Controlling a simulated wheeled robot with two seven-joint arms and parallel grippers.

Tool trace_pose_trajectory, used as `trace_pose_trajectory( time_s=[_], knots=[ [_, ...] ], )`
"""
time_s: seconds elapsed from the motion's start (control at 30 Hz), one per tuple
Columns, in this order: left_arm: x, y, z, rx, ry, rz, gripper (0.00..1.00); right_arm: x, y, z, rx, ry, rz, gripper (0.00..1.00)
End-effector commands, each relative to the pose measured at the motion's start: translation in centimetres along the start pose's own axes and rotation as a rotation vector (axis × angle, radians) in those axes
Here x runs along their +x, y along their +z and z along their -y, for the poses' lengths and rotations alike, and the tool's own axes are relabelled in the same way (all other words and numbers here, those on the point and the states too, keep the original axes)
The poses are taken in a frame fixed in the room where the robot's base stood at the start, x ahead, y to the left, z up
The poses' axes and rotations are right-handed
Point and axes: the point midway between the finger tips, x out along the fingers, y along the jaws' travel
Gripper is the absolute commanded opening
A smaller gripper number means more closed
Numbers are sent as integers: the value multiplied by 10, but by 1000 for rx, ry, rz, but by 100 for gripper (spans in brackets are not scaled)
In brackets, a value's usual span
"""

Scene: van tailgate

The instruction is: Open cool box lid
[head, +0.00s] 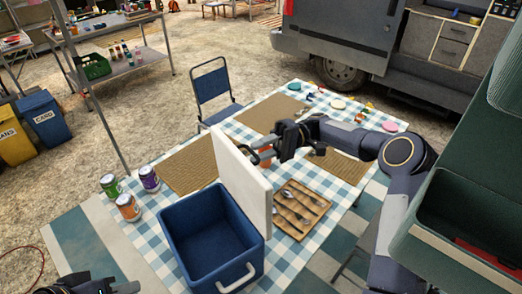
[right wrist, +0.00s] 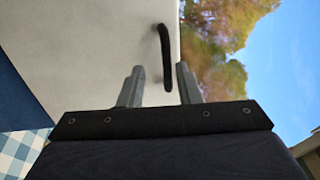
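The blue cool box (head: 205,240) stands on the checked tablecloth, with its inside showing empty. Its white lid (head: 240,175) stands up, roughly upright, at the box's far right side. My right gripper (head: 262,150) is beside the lid's upper part, on its right. In the right wrist view the two fingers (right wrist: 159,85) are spread apart, with a dark lid handle (right wrist: 166,55) showing between and beyond them on the pale lid face (right wrist: 90,50). The handle does not look clamped. My left gripper (head: 95,285) shows only in part at the bottom left corner, and its fingers are unclear.
Several cans (head: 128,207) stand left of the box. A wooden cutlery tray (head: 300,208) lies right of it, close to the lid. Woven mats (head: 190,165) and small coloured items lie farther back. A blue chair (head: 212,90) stands behind the table. A dark green container (head: 465,190) is at right.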

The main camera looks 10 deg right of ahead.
Motion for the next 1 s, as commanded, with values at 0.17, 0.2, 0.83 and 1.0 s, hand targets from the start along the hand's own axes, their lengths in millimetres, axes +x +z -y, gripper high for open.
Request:
trace_pose_trajectory(
  time_s=[0.17, 0.2, 0.83, 1.0],
  knots=[
    [6, 3, 3, 0, 0, 0, 34, -18, -1, -2, -4, 0, -4, 31],
    [8, 4, 4, 0, 0, 0, 34, -26, -1, -3, -3, 1, -5, 31],
    [18, 9, 8, 0, 0, 0, 34, -78, 0, -1, 2, 0, -1, 31],
    [18, 9, 8, 0, 0, 0, 34, -78, 0, -1, 2, 0, -1, 31]
  ],
)
